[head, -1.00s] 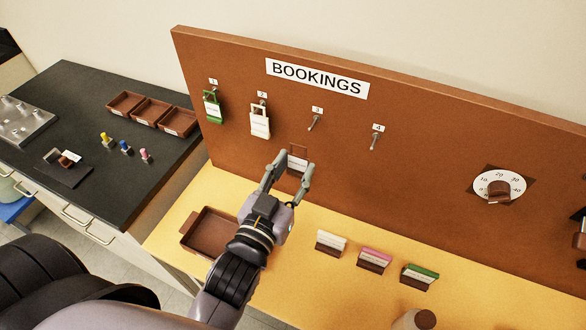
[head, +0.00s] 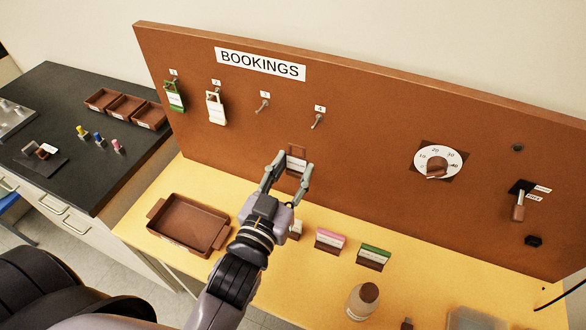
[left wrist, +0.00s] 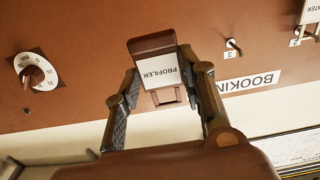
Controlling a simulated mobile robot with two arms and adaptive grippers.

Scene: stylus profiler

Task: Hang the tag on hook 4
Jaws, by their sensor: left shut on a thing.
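A brown tag (head: 297,158) with a white label reading PROFILER is in my left gripper (head: 289,182). In the left wrist view the tag (left wrist: 157,70) sits between the two fingers of the gripper (left wrist: 160,88), which are shut on it. Hook 4 (head: 317,122) is a bare metal peg under its number label on the brown board. In the head view the tag appears below and slightly left of hook 4; the gap in depth to the board cannot be told. Hook 4 is not visible in the left wrist view. My right gripper is not in view.
Hook 3 (head: 262,106) is bare. A green tag (head: 174,97) hangs on hook 1 and a white tag (head: 216,108) on hook 2. A dial (head: 437,162) is at right.

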